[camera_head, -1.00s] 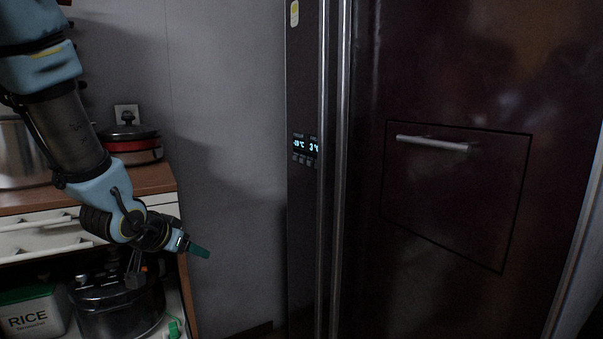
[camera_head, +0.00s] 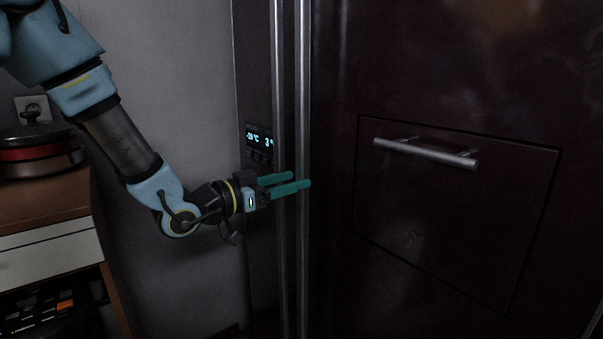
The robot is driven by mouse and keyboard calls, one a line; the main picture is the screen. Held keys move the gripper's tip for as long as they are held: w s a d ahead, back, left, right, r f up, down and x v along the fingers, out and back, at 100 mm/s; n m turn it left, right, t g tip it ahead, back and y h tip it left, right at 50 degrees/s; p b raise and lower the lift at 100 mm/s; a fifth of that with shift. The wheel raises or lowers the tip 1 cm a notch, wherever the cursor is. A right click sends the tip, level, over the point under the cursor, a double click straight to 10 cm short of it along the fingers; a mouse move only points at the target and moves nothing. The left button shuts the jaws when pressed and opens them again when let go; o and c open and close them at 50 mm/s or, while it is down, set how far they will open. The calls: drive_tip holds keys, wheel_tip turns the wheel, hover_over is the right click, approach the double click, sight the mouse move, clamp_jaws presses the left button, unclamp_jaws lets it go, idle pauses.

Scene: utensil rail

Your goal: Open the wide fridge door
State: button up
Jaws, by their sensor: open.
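The wide fridge door (camera_head: 330,250) is dark maroon and looks shut. It fills the middle and right of the view. A long vertical metal handle (camera_head: 302,90) runs along its left edge, beside a second vertical handle (camera_head: 277,80) on the narrow door (camera_head: 252,50). My gripper (camera_head: 290,184) has two green fingers, open and pointing right. They are at the two vertical handles, overlapping them in the picture, below the lit display. I cannot tell whether the fingers touch a handle or which handle lies between them.
A small inset panel (camera_head: 400,235) with a horizontal bar handle (camera_head: 425,152) is set in the wide door. A lit temperature display (camera_head: 260,140) is on the narrow door. A wooden-topped cabinet (camera_head: 45,205) with a red and black pot (camera_head: 40,150) stands at the left.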

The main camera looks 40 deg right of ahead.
sight(298, 179)
drive_tip(key=shift+s+d+p, duration=0.15)
drive_tip(key=shift+d+p, duration=0.15)
drive_tip(key=shift+d, duration=1.4)
clamp_jaws()
